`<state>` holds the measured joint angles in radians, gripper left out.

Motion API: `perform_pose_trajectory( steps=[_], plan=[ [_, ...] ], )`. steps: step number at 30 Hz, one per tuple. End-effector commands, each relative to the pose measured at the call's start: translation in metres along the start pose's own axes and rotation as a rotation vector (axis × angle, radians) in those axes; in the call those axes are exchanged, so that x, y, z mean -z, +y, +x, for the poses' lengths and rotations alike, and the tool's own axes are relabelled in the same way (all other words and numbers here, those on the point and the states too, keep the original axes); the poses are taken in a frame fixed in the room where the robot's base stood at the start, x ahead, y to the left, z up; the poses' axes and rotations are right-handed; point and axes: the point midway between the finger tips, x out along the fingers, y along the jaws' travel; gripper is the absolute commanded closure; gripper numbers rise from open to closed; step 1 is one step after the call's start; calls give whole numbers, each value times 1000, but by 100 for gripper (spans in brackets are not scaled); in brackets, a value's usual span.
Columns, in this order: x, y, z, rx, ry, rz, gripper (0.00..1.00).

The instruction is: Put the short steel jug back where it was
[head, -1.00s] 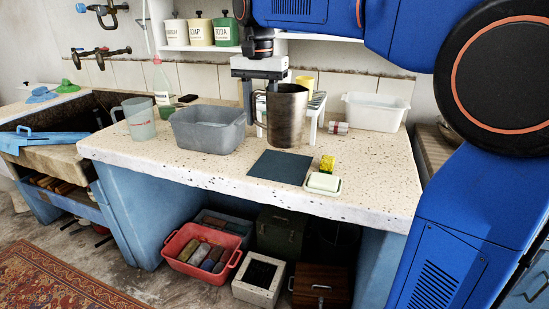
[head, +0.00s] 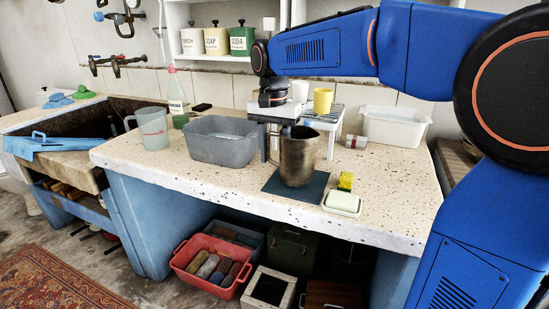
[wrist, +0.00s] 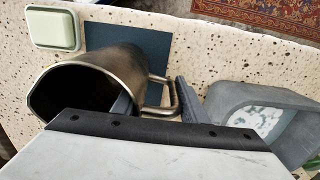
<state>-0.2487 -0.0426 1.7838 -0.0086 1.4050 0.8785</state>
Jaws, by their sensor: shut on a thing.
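The short steel jug (head: 298,158) is a dull, brownish metal cylinder with an open mouth. My gripper (head: 284,128) is shut on it at the handle side. In the wrist view one finger shows inside the jug's mouth (wrist: 85,92) and the other beyond its handle (wrist: 166,92). The jug is upright over the dark blue square mat (head: 272,186) on the speckled counter. I cannot tell whether its base touches the mat. The mat also shows beside the jug in the wrist view (wrist: 150,45).
A grey basin (head: 222,148) and a clear measuring jug (head: 152,130) stand to the left. A soap dish (head: 342,203) and yellow block (head: 346,181) are close on the right. Behind are a small white stand (head: 325,122) with a yellow cup (head: 322,101) and a white tub (head: 395,128).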

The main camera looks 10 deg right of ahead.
Motion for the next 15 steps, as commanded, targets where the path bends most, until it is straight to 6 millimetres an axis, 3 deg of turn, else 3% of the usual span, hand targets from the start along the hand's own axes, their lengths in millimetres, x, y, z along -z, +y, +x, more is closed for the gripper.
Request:
perform_pose_trajectory(
  steps=[3, 14, 15],
  plan=[
    [0, 0, 11, -1, 0, 0, 100],
    [0, 0, 14, 0, 0, 0, 100],
    [0, 0, 14, 0, 0, 0, 54]
  ],
)
